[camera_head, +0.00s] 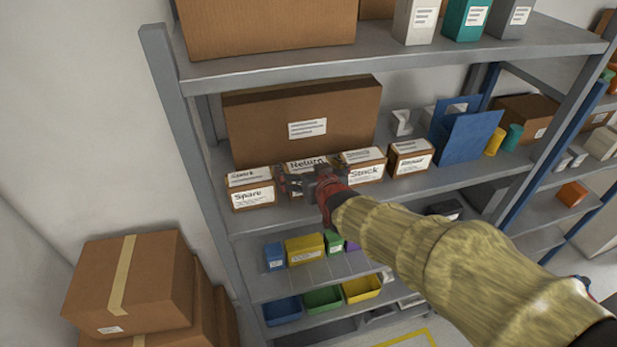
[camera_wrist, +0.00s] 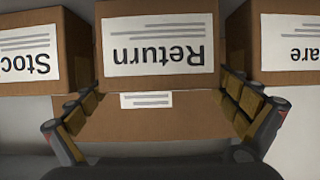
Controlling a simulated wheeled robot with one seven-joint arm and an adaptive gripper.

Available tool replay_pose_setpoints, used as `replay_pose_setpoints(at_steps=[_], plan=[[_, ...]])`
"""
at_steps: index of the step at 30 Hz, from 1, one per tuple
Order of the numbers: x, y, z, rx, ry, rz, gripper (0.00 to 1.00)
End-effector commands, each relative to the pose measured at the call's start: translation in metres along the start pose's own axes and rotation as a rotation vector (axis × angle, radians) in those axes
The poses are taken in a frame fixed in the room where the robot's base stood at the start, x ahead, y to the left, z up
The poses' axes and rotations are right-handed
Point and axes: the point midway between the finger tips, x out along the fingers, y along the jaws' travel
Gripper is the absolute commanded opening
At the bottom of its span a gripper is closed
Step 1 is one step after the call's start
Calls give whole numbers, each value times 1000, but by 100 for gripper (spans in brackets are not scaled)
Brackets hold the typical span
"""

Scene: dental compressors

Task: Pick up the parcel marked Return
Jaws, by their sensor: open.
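The Return parcel (camera_head: 306,164) is a small brown box with a white label on a grey shelf, between the Spare and Stock parcels. My gripper (camera_head: 298,181) is in front of it and hides much of its front. In the wrist view the Return parcel (camera_wrist: 158,60) is upside down, its label facing the camera. My gripper (camera_wrist: 160,112) is open there, one finger on each side of the parcel's lower part in the picture. Nothing shows as clamped; I cannot tell whether the fingers touch the box.
The Spare parcel (camera_head: 251,196) stands close on the left, the Stock parcel (camera_head: 364,173) close on the right, and another labelled parcel (camera_head: 411,160) farther right. A large brown box (camera_head: 260,125) stands behind. The upper shelf (camera_head: 400,54) overhangs the row. Stacked cartons (camera_head: 160,285) stand lower left.

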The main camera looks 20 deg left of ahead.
Motion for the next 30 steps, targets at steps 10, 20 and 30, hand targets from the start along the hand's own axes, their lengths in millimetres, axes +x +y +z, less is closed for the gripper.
replay_pose_setpoints(at_steps=[10,20,30], plan=[[0,0,0,0,0,0,84],[0,0,0,0,0,0,65],[0,0,-1,0,2,0,57]])
